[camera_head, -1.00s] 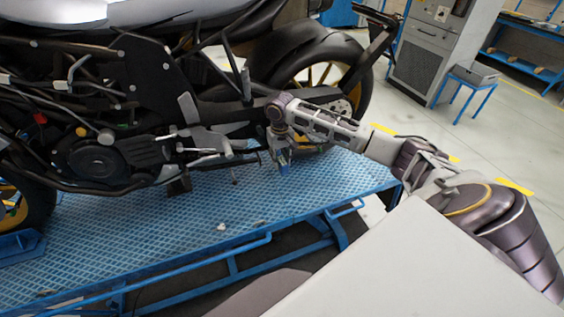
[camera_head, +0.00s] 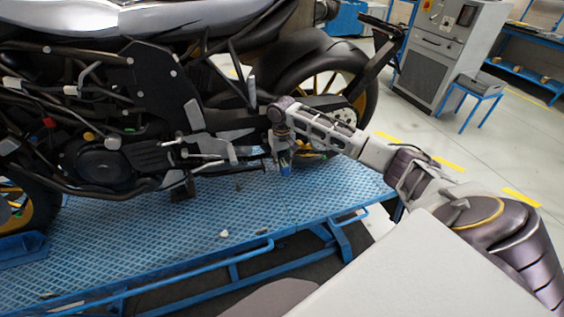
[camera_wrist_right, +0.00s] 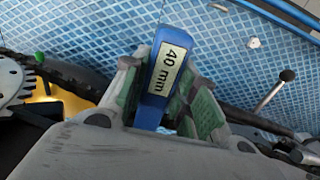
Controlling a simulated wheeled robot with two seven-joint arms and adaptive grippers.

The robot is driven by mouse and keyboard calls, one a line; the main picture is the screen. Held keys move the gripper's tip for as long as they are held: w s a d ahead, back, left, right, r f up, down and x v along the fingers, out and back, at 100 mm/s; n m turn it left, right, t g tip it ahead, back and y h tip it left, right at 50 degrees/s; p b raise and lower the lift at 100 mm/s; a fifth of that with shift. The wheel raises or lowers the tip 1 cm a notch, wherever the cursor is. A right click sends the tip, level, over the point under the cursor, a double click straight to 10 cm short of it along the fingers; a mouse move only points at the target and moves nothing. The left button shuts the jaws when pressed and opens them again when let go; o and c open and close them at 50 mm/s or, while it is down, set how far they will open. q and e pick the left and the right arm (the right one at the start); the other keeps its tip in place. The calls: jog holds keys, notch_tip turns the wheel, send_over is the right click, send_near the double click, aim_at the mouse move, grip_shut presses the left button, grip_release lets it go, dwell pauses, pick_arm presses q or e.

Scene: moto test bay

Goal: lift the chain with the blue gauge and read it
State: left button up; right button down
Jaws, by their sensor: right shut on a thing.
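My right gripper (camera_head: 284,158) is beside the motorcycle's lower rear, pointing down above the blue platform. It is shut on the blue gauge (camera_head: 285,169). In the right wrist view the blue gauge (camera_wrist_right: 168,75) stands between the green pads of my right gripper (camera_wrist_right: 165,88), its label reading "40 mm". The dark chain (camera_wrist_right: 66,82) runs from the sprocket at the left and passes behind the gripper. Whether the gauge touches the chain is hidden. My left gripper is not in view.
The motorcycle (camera_head: 100,160) stands on the blue lift platform (camera_head: 150,235). Small light bits (camera_head: 224,234) lie on the platform. A silver lever with a black knob (camera_wrist_right: 287,75) is right of the gripper in the wrist view. A grey cabinet (camera_head: 435,50) and a blue stool (camera_head: 470,95) stand behind.

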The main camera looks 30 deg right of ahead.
jog(key=shift+w+r, duration=0.1)
jog(key=shift+r, duration=2)
dwell(2.4)
jog(key=shift+f, duration=2.05)
jog(key=shift+s, duration=0.35)
